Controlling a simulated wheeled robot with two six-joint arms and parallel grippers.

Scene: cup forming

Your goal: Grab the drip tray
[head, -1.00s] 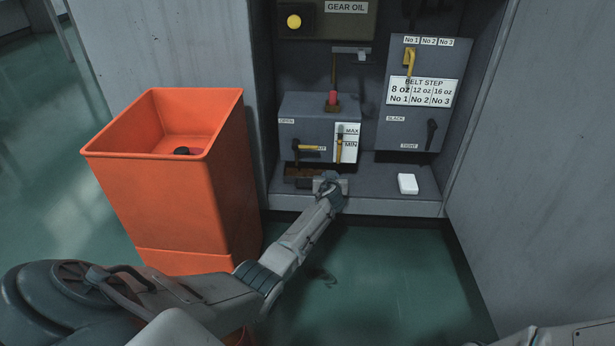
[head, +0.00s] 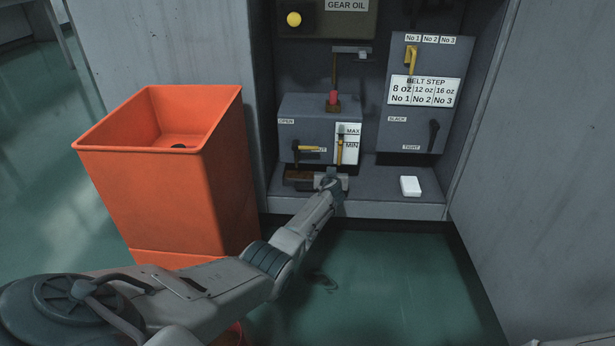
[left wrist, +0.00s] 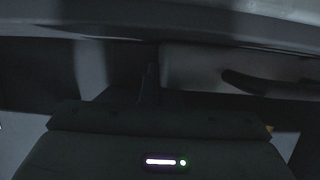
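The drip tray appears to be the low, dark brown-filled tray (head: 298,178) on the ledge, under the grey box with the yellow-handled lever. My left gripper (head: 321,181) is right beside the tray, at its right end. My own wrist hides part of both, so I cannot tell whether the fingers touch or hold the tray. The left wrist view is very dark, showing my gripper body (left wrist: 155,145) and dim grey surfaces; the fingertips are not clear. My right gripper is out of view.
A tall orange bin (head: 170,190) stands left of the cabinet, with a dark object inside. A white block (head: 410,186) lies on the ledge at right. The grey box (head: 310,125) with levers overhangs the tray. Green floor in front is open.

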